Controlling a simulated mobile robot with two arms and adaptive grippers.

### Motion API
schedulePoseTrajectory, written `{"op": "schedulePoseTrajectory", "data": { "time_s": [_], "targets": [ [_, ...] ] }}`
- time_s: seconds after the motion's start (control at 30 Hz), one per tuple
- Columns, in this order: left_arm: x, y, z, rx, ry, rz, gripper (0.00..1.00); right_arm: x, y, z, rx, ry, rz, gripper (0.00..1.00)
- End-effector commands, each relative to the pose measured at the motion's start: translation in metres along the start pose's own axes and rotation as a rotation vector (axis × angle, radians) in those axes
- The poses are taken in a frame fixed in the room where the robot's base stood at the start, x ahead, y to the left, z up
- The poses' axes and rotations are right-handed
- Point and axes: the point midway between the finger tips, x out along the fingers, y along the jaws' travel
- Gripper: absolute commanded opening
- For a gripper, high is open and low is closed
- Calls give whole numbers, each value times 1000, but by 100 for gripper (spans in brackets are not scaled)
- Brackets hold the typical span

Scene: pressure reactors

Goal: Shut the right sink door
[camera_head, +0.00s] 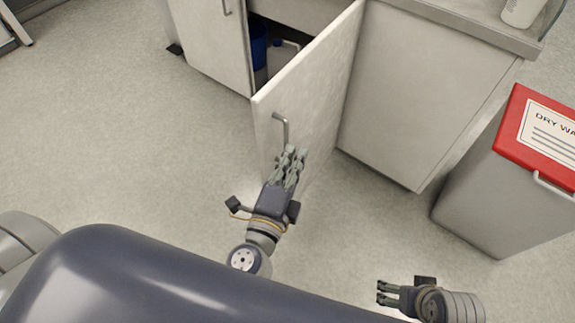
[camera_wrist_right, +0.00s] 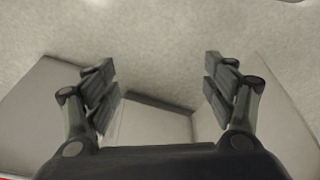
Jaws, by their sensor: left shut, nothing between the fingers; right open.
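The right sink door (camera_head: 318,88) is a pale grey panel that stands swung out from the sink cabinet in the head view. Its bar handle (camera_head: 281,125) is near the free edge, on the face turned toward me. My left gripper (camera_head: 294,153) is shut and empty, just below the handle and in front of that face. I cannot tell whether it touches the door. My right gripper (camera_head: 380,293) is open and empty, low over the floor and away from the door. Its spread fingers also show in the right wrist view (camera_wrist_right: 161,85).
The left sink door (camera_head: 212,45) is beside the opening, where a blue container (camera_head: 258,48) shows inside. A closed cabinet panel (camera_head: 425,85) is right of the open door. A grey bin with a red lid (camera_head: 545,135) stands at the right. Floor left of the door is clear.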

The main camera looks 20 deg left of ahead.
Motion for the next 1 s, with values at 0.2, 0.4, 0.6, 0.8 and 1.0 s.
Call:
{"op": "schedulePoseTrajectory", "data": {
  "time_s": [0.2, 0.4, 0.6, 0.8, 1.0],
  "targets": [
    [8, -1, 26, 3, 0, 0, 0, 26, -2, 3, -2, -14, -3, 77],
    [11, 0, 38, 0, 1, 0, 0, 37, -2, 5, -2, -18, -4, 77],
    [11, 0, 39, 0, 0, 0, 0, 38, -2, 5, -3, -17, -4, 77],
    [11, 0, 39, 0, 1, 0, 0, 38, -2, 5, -2, -17, -4, 77],
    [12, 0, 48, 4, 14, -1, 0, 38, -2, 6, -2, -19, -3, 77]
  ]
}}
